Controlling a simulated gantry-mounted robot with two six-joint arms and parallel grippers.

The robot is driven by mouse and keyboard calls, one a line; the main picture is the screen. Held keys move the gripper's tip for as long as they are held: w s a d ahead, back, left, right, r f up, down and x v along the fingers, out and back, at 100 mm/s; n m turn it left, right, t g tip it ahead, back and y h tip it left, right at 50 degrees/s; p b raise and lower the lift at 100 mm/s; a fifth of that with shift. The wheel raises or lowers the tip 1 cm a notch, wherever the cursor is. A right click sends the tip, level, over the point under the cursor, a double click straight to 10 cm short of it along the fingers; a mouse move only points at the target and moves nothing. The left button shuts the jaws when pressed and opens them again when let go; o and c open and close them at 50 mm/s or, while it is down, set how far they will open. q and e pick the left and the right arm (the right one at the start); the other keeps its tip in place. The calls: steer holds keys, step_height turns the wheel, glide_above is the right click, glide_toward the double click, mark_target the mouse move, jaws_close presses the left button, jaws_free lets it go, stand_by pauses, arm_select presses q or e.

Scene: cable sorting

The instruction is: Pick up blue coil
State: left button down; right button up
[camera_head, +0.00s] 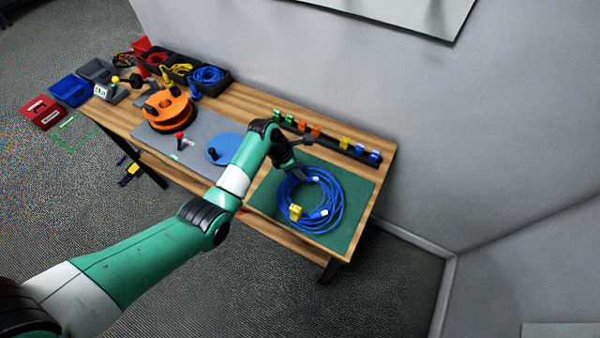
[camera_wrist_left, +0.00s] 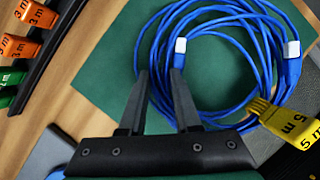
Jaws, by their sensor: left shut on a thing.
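The blue coil (camera_head: 338,202) lies on the green mat (camera_head: 362,188) at the right end of the table. It has white cable ends and a yellow tag (camera_head: 295,212), which reads 5 m in the left wrist view (camera_wrist_left: 292,124). My left gripper (camera_head: 298,170) is at the upper left part of the coil. In the left wrist view its two dark fingers (camera_wrist_left: 160,80) stand a little apart, shut on the coil's strands at its edge. The exact strands between the fingers are partly hidden.
A black rack (camera_head: 325,137) with several coloured tags runs along the table's back edge. A blue disc (camera_head: 226,147) and an orange spool (camera_head: 167,110) lie to the left on a grey mat. Black bins (camera_head: 211,88) with coiled cables stand at the back left.

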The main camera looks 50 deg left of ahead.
arm_select(q)
steer(key=s+d+r+p, duration=0.7)
steer(key=s+r+p, duration=0.1)
steer(key=s, duration=0.4)
steer(key=shift+r, duration=0.9)
steer(key=shift+d+r, duration=0.1)
